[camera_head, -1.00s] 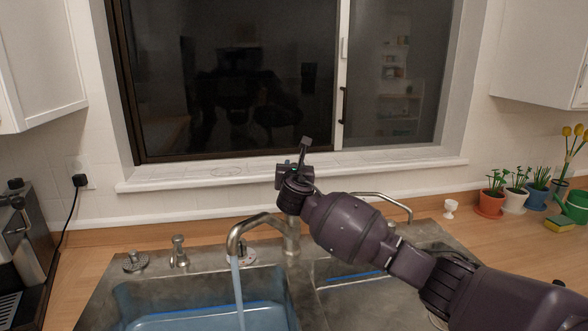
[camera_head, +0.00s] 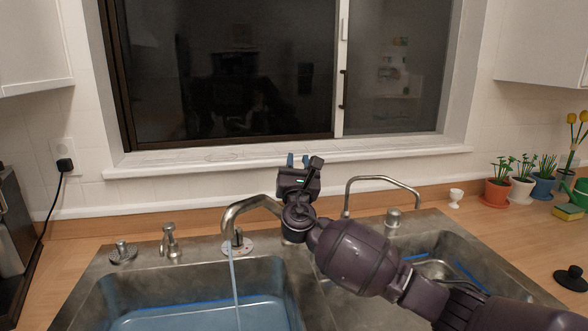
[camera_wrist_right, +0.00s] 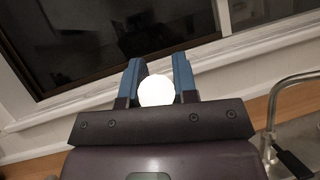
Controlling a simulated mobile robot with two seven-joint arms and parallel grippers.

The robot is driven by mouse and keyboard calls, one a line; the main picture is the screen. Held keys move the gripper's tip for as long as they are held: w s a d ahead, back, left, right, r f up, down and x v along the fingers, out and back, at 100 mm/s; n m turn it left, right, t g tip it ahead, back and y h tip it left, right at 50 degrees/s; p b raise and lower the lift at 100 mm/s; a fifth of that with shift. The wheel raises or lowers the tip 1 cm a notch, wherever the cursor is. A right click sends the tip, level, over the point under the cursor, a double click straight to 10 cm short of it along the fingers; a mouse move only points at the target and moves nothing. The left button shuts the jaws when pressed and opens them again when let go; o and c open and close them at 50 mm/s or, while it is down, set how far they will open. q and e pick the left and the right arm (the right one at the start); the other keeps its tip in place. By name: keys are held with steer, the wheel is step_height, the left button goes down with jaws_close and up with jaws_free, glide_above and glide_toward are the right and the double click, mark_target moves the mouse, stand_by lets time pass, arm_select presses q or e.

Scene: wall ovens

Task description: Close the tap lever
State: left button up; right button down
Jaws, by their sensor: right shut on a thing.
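The tap's curved metal spout (camera_head: 247,207) runs water into the left sink basin (camera_head: 200,315) in the head view. My right gripper (camera_head: 297,162) is above and beside the spout's right end, in front of the window sill. In the right wrist view its two blue fingers (camera_wrist_right: 158,82) are on either side of a bright white round thing (camera_wrist_right: 156,92). I cannot tell whether this is part of the tap lever. The tap's body and lever are hidden behind my gripper and arm in the head view. My left gripper is not in view.
A thinner arched spout (camera_head: 383,180) stands right of my gripper; a dark handle (camera_wrist_right: 293,163) shows by it in the wrist view. A soap dispenser (camera_head: 170,242) stands left. The window sill (camera_head: 230,163) runs behind. Potted plants (camera_head: 496,188) and a white cup (camera_head: 456,197) are at right.

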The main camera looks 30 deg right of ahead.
steer(key=shift+f, duration=0.55)
steer(key=shift+s+t+b, duration=0.15)
steer(key=shift+t+b, duration=0.15)
steer(key=shift+b, duration=0.1)
steer(key=shift+s+a+r+h, duration=0.1)
steer(key=shift+h, duration=0.2)
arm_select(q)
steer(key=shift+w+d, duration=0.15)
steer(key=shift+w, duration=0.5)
arm_select(e)
steer(key=c, duration=0.9)
jaws_free()
steer(key=shift+r, duration=0.1)
steer(key=shift+s, duration=0.15)
steer(key=shift+s+a+f, duration=0.15)
steer(key=shift+s+f, duration=0.05)
arm_select(q)
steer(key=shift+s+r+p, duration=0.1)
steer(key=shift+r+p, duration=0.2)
steer(key=shift+p, duration=0.05)
arm_select(e)
steer(key=v, duration=1)
